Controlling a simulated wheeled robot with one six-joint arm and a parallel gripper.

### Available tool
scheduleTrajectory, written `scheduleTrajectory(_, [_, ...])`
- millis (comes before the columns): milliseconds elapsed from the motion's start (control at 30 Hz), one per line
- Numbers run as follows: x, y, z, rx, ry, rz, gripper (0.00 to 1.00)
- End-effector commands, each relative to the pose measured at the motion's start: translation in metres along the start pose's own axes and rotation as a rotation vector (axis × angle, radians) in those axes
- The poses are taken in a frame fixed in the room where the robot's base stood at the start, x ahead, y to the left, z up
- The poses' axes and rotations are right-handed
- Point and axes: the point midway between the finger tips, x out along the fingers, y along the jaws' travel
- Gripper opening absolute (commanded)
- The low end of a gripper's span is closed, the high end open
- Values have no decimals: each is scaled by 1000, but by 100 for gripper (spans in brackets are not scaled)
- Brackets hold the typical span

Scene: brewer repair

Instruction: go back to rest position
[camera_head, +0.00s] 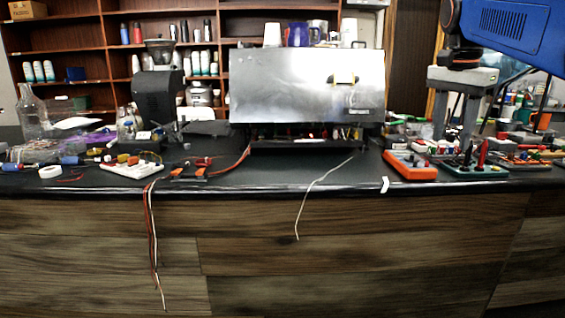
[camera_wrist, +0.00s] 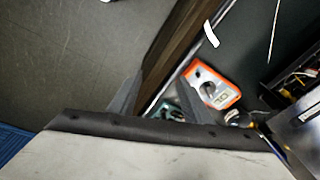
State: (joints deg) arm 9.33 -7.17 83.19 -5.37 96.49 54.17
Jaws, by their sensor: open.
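My gripper (camera_head: 455,137) hangs at the upper right of the head view, below the blue arm link, with its two grey fingers pointing down and apart. It is open with nothing between the fingers. It appears in front of the right part of the counter, over the area of the multimeters. In the wrist view my gripper (camera_wrist: 150,104) shows as a pale body along the bottom with dark fingers. An orange multimeter (camera_head: 410,165) lies on the counter to the left of the gripper; it also shows in the wrist view (camera_wrist: 213,86).
The black counter (camera_head: 265,178) carries a metal-fronted brewer (camera_head: 300,88) in the middle. A white breadboard (camera_head: 131,167) with wires is at left, a teal meter (camera_head: 472,168) at right. Loose wires hang over the front edge. Open floor (camera_wrist: 65,55) shows in the wrist view.

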Motion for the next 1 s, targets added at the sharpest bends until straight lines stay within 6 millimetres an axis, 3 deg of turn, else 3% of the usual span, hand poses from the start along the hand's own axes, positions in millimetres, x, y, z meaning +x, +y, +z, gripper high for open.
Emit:
scheduleTrajectory(100, [22, 20, 32, -133, 10, -35, 44])
scheduleTrajectory(367, [80, 63, 93, -421, 47, -110, 44])
scheduleTrajectory(800, [210, 147, 195, -884, 143, -224, 44])
scheduleTrajectory(1000, [262, 177, 227, -1035, 186, -255, 44])
